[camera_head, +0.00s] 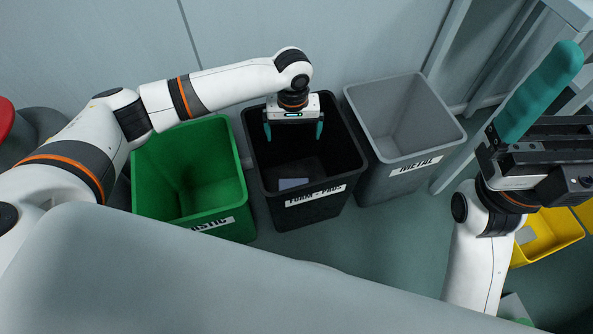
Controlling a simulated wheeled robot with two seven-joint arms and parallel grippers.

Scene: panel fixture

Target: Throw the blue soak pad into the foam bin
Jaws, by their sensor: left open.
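A small pale blue-grey flat piece, seemingly the blue soak pad (293,184), lies low inside the black foam bin (318,209), whose front label seems to read foam and pads. My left gripper (294,132) hangs over the mouth of this bin, pointing down. Its two teal fingers are spread apart with nothing between them. The pad lies below it, apart from the fingers. My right gripper (566,62) is raised at the right edge, its teal finger pointing up. Its fingers overlap from this side, so its opening is unclear.
A green bin (240,222) stands left of the black one, and a grey bin (376,184) labelled metal stands right of it. A yellow bin (548,251) is partly hidden behind my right arm. A grey surface (250,290) fills the lower foreground. A wall stands behind the bins.

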